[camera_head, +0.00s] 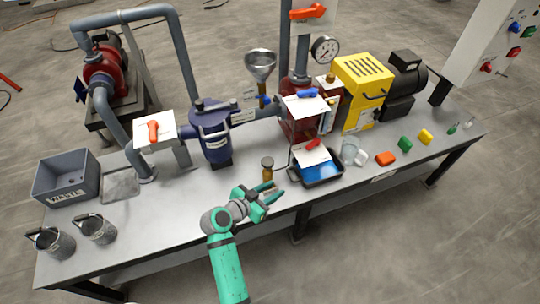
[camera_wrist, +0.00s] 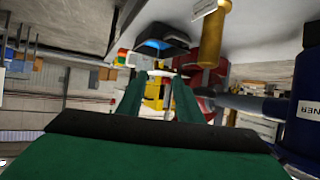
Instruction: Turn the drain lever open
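A red lever (camera_head: 313,145) sits on a white plate just above a black tray (camera_head: 322,181) holding blue liquid; it may be the drain lever, but no label is readable. My gripper (camera_head: 273,191) is over the bench's front part, left of the tray and apart from the lever. In the wrist view my gripper (camera_wrist: 160,95) shows two green fingers spread with a gap between them, and nothing is held. The tray with blue liquid (camera_wrist: 160,45) also shows in the wrist view, past the fingers. I cannot make out the red lever there.
A brass-coloured post (camera_head: 267,168) stands close behind my gripper. Other levers are blue (camera_head: 307,93) and orange (camera_head: 153,130). A blue strainer body (camera_head: 213,135) stands left.

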